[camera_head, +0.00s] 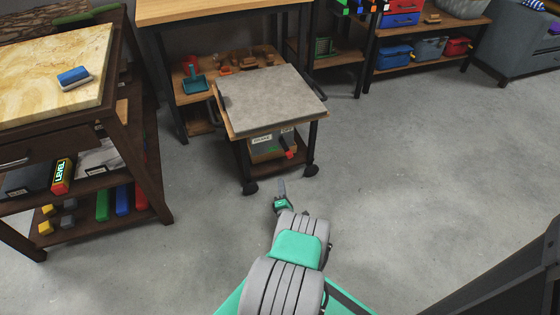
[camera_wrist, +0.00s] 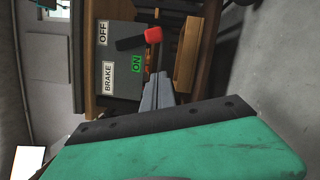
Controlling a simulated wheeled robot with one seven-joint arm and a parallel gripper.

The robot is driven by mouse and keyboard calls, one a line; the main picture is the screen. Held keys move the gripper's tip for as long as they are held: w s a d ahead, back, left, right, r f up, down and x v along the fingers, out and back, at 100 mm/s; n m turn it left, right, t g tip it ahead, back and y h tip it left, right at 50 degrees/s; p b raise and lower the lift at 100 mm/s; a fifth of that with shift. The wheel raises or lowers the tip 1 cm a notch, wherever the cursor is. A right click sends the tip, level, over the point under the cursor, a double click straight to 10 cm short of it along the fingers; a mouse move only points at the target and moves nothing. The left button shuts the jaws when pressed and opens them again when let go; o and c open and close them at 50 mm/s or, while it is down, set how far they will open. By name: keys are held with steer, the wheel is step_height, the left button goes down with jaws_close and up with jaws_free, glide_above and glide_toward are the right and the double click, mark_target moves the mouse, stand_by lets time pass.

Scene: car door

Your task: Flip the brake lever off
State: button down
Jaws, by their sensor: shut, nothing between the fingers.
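The brake panel (camera_wrist: 122,75) is a grey plate on the cart, with labels reading "OFF", "BRAKE" and a green "ON". It appears sideways in the wrist view. The brake lever has a black stem (camera_wrist: 130,43) and a red knob (camera_wrist: 153,35). Its knob points right in that picture, away from the OFF label. The knob also shows in the head view (camera_head: 290,154), low on the cart's front. My gripper (camera_head: 281,183) is shut and empty in front of the cart. In the wrist view its grey fingertips (camera_wrist: 158,80) lie below the knob, apparently apart from it.
The cart (camera_head: 272,100) has a grey top and black casters. A dark wooden shelf table (camera_head: 140,150) stands at the left and a workbench (camera_head: 200,12) behind. Open concrete floor (camera_head: 420,150) lies to the right.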

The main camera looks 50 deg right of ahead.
mark_target(286, 149)
steer(key=w+d+r+b, duration=0.2)
steer(key=w+d+b, duration=0.4)
steer(key=d, duration=0.3)
steer(key=shift+d+r+b, duration=0.15)
steer(key=shift+d+b, duration=0.1)
steer(key=shift+b, duration=0.6)
